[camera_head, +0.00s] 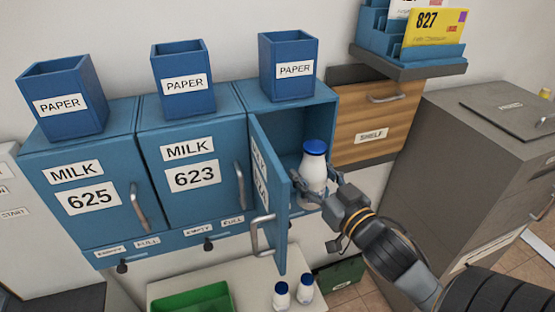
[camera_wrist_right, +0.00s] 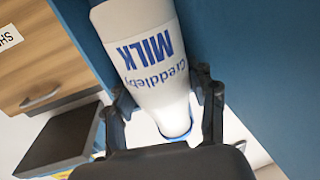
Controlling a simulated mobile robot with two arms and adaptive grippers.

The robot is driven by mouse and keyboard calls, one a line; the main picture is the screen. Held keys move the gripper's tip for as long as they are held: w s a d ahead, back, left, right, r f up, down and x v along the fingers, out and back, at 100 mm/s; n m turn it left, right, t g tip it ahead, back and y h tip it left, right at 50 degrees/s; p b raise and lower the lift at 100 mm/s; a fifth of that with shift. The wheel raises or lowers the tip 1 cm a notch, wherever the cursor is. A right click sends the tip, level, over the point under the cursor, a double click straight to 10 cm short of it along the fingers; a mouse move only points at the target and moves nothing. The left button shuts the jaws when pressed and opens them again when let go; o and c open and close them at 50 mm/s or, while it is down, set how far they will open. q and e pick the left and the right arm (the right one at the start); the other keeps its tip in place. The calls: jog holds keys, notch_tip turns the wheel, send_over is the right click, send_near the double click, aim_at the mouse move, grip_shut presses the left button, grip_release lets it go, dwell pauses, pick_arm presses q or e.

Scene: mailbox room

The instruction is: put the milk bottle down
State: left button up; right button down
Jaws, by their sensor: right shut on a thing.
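The milk bottle (camera_head: 314,168) is white with a blue cap and stands roughly upright at the mouth of the open blue milk box (camera_head: 288,116). My right gripper (camera_head: 315,187) is shut on it, one finger on each side. In the right wrist view the bottle (camera_wrist_right: 145,55) lies between the fingers of my right gripper (camera_wrist_right: 162,95), its "MILK" lettering upside down. I cannot tell whether its base touches the compartment floor. The box's door (camera_head: 270,195) is swung open to the left of the bottle. My left gripper is out of view.
Closed milk boxes 625 (camera_head: 85,200) and 623 (camera_head: 190,172) are to the left, with blue paper bins on top. A wooden shelf box (camera_head: 375,120) adjoins on the right. Below, a white table (camera_head: 240,293) bears a green tray (camera_head: 190,298) and two small bottles (camera_head: 293,292).

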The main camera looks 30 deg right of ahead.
jog(key=shift+w+f+b, duration=0.2)
jog(key=shift+w+b, duration=0.2)
jog(key=shift+b, duration=0.4)
jog(key=w+d+r+p, duration=0.1)
jog(key=w+d, duration=0.1)
jog(key=w, duration=0.6)
jog(key=w+d+p, duration=0.1)
jog(key=w+d, duration=0.1)
jog(key=w, duration=0.5)
jog(key=f, duration=0.2)
jog(key=w+f, duration=0.1)
jog(key=f, duration=0.3)
jog(key=shift+w+d, duration=0.15)
jog(key=shift+w, duration=0.15)
jog(key=shift+w+f, duration=0.25)
jog(key=shift+f, duration=0.4)
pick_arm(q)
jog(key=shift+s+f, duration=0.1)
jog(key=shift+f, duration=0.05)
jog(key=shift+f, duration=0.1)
pick_arm(e)
jog(key=shift+f, duration=0.15)
